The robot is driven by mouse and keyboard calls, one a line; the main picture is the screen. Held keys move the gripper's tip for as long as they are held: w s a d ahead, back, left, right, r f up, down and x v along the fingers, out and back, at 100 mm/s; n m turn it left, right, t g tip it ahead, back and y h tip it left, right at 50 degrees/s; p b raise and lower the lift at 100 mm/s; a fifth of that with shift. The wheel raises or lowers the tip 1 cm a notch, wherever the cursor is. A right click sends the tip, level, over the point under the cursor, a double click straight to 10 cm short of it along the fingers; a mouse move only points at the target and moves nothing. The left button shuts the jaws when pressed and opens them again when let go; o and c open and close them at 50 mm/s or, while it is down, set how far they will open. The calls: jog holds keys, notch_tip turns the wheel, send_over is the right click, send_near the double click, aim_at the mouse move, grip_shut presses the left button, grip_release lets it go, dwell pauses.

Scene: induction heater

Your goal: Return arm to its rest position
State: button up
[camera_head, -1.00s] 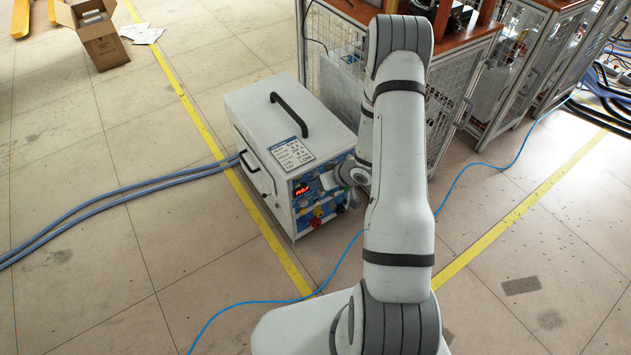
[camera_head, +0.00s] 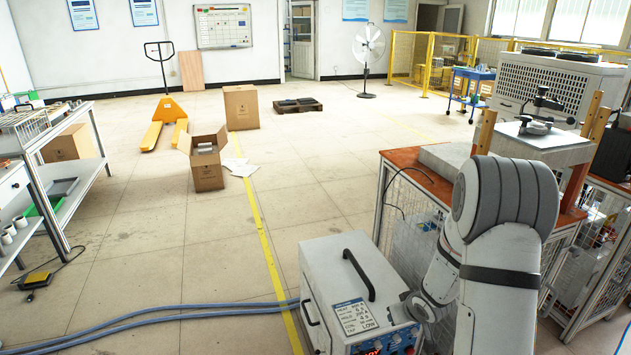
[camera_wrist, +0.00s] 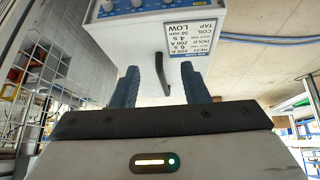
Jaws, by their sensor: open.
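My arm (camera_head: 500,265) rises at the right of the head view, bent at the elbow, and reaches down beside the induction heater (camera_head: 345,260). The heater is a white box with a black top handle (camera_head: 358,275), a label and a front panel with knobs. My gripper is hidden behind the arm in the head view.
A caged bench with a wooden top (camera_head: 415,175) stands close right of the heater. Blue hoses (camera_head: 180,312) run left across the floor. An open carton (camera_head: 205,170), an orange pallet jack (camera_head: 168,112) and a shelf trolley (camera_head: 75,180) are farther off. The mid-floor is mostly clear.

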jog(key=s+r+m+h+p, duration=0.1)
jog(key=s+r, duration=0.2)
jog(key=r, duration=0.4)
jog(key=s+r+g+h+p, duration=0.1)
jog(key=s+r+p, duration=0.15)
jog(key=r, duration=0.35)
jog(key=s+r+m+h+p, duration=0.1)
jog(key=s+r, duration=0.2)
jog(key=r, duration=0.4)
jog(key=s+a+r+g+y+p, duration=0.1)
jog(key=s+a+r, duration=0.3)
jog(key=s, duration=0.5)
jog(key=s+a+r+m+g+y+p, duration=0.1)
jog(key=s+a+r+p, duration=0.2)
jog(key=s+r, duration=0.5)
jog(key=shift+s+a+r+g, duration=0.4)
jog(key=shift+a+r, duration=0.2)
jog(key=shift+a, duration=0.1)
